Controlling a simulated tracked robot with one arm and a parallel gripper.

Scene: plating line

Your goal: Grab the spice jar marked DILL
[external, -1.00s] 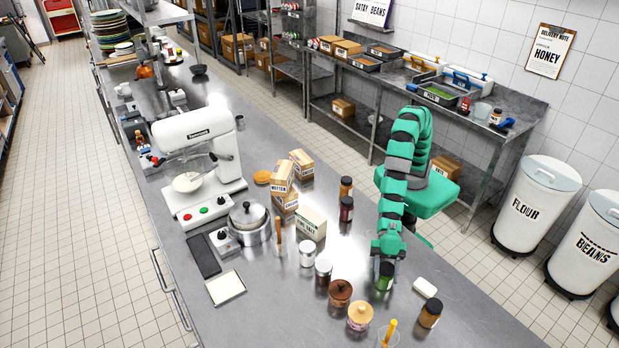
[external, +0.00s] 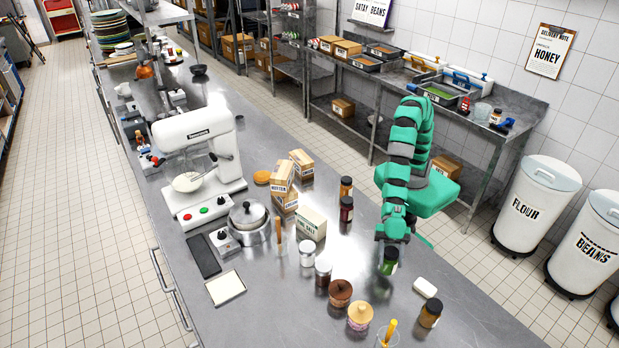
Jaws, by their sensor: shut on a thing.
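A small spice jar with green contents (external: 389,265) hangs below my gripper (external: 391,249). My gripper is shut on the upper part of this jar, which hides its lid. The jar is roughly upright and appears to be a little above the steel counter (external: 290,325), with a dark reflection below it. Its label cannot be read from here, so I cannot tell whether it says DILL.
Near the jar stand a white block (external: 425,287), an orange-brown jar (external: 430,313), a yellow-lidded pot (external: 360,316) and a brown-lidded pot (external: 340,292). Two dark-lidded jars (external: 346,208) stand to the left of my arm. A mixer (external: 200,160) stands further left.

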